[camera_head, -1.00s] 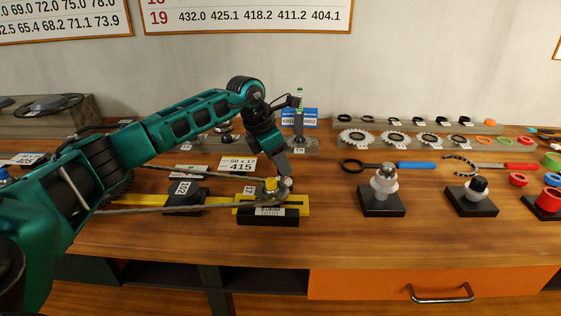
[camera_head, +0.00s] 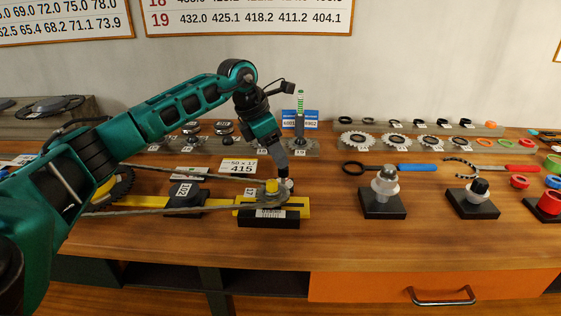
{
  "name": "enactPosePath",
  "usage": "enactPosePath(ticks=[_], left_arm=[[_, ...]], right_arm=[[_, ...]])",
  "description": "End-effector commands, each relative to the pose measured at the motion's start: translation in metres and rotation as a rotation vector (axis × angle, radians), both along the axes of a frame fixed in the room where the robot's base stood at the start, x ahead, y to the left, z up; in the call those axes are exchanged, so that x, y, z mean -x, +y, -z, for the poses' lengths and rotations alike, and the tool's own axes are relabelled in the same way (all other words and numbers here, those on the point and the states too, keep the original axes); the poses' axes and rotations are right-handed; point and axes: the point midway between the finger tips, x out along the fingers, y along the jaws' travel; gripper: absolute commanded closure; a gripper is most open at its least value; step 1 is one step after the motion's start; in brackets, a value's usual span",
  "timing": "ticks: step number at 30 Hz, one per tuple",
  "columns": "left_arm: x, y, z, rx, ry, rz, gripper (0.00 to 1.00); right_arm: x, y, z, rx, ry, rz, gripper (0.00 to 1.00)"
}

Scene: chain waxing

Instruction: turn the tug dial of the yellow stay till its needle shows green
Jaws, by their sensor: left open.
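The yellow stay (camera_head: 145,198) lies along the front of the bench, with a chain looped over it. At its right end is a yellow plate on a black block (camera_head: 268,219), carrying a yellow knob (camera_head: 271,186) and a small pale round part (camera_head: 289,186) beside it. I cannot tell for certain which of these is the tug dial, and no needle or green mark on it is readable. My left gripper (camera_head: 285,179) points down at the pale round part, just behind the yellow knob. It is open; whether its fingers touch anything is unclear. My right gripper is out of view.
A label card reading 415 (camera_head: 239,166) lies behind the stay. A gauge post with a green scale (camera_head: 300,112) stands further back. Spindles on black bases (camera_head: 382,204) stand to the right. The bench front (camera_head: 350,245) is clear.

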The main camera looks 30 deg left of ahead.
Motion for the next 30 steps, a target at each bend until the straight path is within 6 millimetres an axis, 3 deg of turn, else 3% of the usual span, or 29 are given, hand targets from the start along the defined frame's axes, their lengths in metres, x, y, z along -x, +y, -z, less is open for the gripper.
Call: enactPosePath(ticks=[6, 12, 30], left_arm=[[0.015, 0.012, -0.047, -0.001, -0.005, -0.002, 0.47], [0.024, 0.018, -0.074, 0.000, -0.003, -0.001, 0.47], [0.027, 0.019, -0.082, 0.001, -0.001, 0.000, 0.47]], right_arm=[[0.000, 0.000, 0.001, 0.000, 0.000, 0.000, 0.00], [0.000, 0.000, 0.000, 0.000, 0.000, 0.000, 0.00], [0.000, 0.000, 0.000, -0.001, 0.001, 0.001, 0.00]])
